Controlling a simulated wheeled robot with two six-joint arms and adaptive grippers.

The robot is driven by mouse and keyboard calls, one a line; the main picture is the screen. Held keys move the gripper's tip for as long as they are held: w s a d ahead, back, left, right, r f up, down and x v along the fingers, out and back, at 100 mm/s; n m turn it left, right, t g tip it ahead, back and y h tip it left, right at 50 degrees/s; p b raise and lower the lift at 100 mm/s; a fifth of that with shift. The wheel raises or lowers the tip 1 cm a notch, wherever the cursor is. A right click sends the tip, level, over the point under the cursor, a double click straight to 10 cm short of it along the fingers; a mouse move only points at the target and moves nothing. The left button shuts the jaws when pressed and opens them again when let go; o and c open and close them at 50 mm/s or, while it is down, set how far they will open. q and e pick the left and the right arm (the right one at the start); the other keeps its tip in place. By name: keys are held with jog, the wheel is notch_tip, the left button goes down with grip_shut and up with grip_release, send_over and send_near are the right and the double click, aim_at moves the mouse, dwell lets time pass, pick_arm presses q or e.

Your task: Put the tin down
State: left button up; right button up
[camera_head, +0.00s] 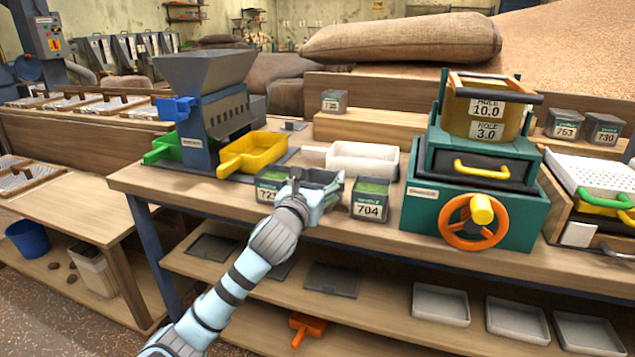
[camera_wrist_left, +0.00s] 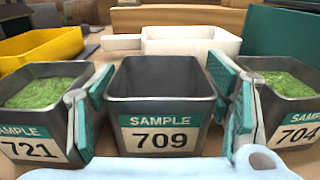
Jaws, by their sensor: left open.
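The tin labelled SAMPLE 709 (camera_wrist_left: 160,125) is grey, upright and looks empty in the left wrist view. It stands at the bench's front edge between the 721 tin (camera_wrist_left: 35,120) and the 704 tin (camera_wrist_left: 290,105), both holding green material. My left gripper (camera_head: 312,190) is open, with one teal-padded finger on each side of the 709 tin; the wrist view also shows the gripper (camera_wrist_left: 165,105). In the head view the gripper hides most of this tin. My right gripper is not in view.
Behind the tins are a white tray (camera_head: 362,160) and a yellow scoop tray (camera_head: 252,152). A green machine with an orange wheel (camera_head: 472,222) stands to the right, and a grey hopper mill (camera_head: 205,90) to the left. A lower shelf (camera_head: 385,305) holds trays.

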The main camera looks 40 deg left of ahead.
pick_arm(q)
jog(key=shift+r, duration=0.1)
jog(key=shift+s+d, duration=0.15)
jog(key=shift+s, duration=0.3)
jog(key=p+v, duration=0.3)
jog(key=v, duration=0.8)
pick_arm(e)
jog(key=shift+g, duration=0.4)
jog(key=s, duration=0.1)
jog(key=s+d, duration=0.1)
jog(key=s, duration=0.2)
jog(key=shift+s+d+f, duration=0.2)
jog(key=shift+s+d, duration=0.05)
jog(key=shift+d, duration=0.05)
